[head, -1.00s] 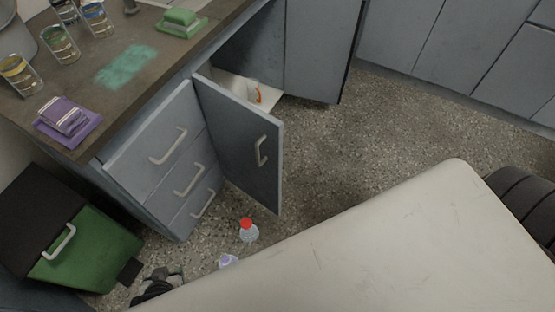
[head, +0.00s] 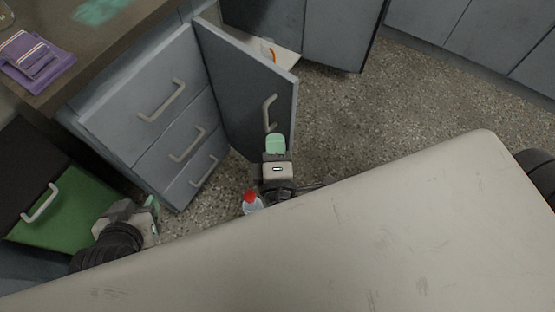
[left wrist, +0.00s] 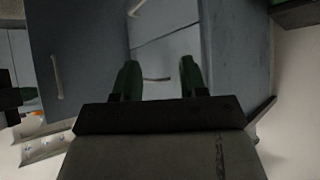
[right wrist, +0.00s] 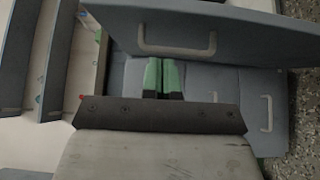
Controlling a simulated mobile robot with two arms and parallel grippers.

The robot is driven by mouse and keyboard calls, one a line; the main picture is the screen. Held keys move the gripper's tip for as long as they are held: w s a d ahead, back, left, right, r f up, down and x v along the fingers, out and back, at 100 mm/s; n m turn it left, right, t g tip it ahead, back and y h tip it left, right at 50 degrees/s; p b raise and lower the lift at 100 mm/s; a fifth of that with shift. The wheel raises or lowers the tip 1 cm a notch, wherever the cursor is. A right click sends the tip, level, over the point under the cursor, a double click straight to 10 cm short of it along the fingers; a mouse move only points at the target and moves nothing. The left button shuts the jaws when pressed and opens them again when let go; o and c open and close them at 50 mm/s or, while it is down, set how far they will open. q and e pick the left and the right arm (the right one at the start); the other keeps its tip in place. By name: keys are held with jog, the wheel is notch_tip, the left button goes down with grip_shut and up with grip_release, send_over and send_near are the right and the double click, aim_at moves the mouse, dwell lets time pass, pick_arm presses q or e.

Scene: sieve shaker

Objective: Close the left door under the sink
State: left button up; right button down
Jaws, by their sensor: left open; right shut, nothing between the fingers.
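The left door (head: 240,85) is a grey-blue panel standing open, swung out from the cabinet to the right of the drawers. Its pale bar handle (head: 269,112) faces the front. My right gripper (head: 276,140) is shut and empty, its green fingertips just below the handle's lower end; I cannot tell whether they touch the door. In the right wrist view the shut fingers (right wrist: 163,76) lie just below a bar handle (right wrist: 178,52) on a grey panel. My left gripper (head: 155,208) is open and empty, low in front of the drawers; its spread fingers show in the left wrist view (left wrist: 160,78).
Drawers (head: 165,110) with bar handles stand left of the door. A red-capped bottle (head: 252,204) is on the floor beside my right gripper. A purple cloth (head: 38,65) lies on the counter. Speckled floor (head: 400,105) is clear to the right.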

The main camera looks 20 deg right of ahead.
aim_at(286, 110)
jog(key=w+d, duration=0.3)
jog(key=shift+w+d, duration=0.25)
jog(key=shift+w, duration=0.15)
pick_arm(q)
jog(key=shift+s+a+f+g+y+p, duration=0.2)
jog(key=shift+s+f+g, duration=0.2)
jog(key=shift+s, duration=0.2)
jog(key=shift+s+a+f+g+y+p, duration=0.1)
jog(key=shift+s+a+f+g, duration=0.15)
jog(key=shift+s+g, duration=0.3)
pick_arm(e)
jog(key=shift+w+d, duration=0.2)
jog(key=shift+d, duration=0.15)
jog(key=shift+d, duration=0.1)
